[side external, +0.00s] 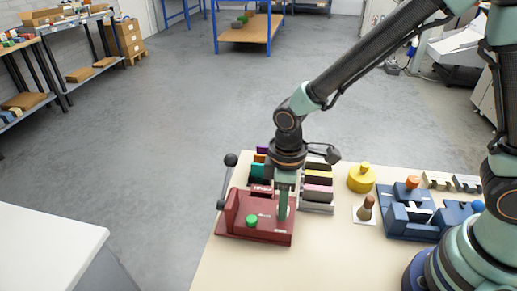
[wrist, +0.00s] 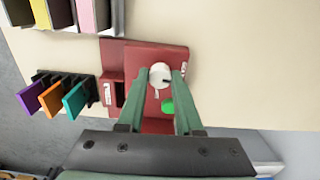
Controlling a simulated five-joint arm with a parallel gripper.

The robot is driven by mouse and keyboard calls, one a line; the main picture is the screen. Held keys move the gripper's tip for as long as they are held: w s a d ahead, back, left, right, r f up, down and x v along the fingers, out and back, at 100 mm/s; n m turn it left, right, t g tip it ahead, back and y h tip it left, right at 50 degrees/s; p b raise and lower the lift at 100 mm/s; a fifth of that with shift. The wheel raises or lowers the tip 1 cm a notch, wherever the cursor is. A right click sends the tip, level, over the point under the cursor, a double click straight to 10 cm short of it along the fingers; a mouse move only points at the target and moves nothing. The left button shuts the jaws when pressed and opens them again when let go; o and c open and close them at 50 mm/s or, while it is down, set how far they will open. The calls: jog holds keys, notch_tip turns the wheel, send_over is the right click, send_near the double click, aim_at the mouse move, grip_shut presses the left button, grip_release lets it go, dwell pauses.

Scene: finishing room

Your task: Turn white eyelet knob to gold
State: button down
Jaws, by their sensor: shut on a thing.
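The red eyelet press (side external: 255,232) stands at the front left of the table, with a green button on top. My gripper (side external: 283,212) points down over its right part. In the wrist view the white knob (wrist: 160,74) sits on the red press plate (wrist: 145,57), between the two fingertips of my gripper (wrist: 159,70), which is shut on it. A dark mark shows on the knob's right side. Small white labels lie near the knob, too small to read. The side view hides the knob behind my fingers.
The green button (wrist: 167,106) is close beside the right finger. A lever with a black ball (side external: 231,160) rises left of the press. Coloured swatches (side external: 318,183) stand behind it. A yellow weight (side external: 361,178), a stamp (side external: 366,208) and a blue device (side external: 408,215) are to the right.

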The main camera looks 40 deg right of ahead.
jog(key=shift+d+n, duration=0.1)
jog(key=shift+n, duration=0.6)
jog(key=c, duration=0.6)
grip_release()
jog(key=shift+o, duration=0.2)
notch_tip(320, 180, up, 12)
jog(key=shift+r, duration=0.1)
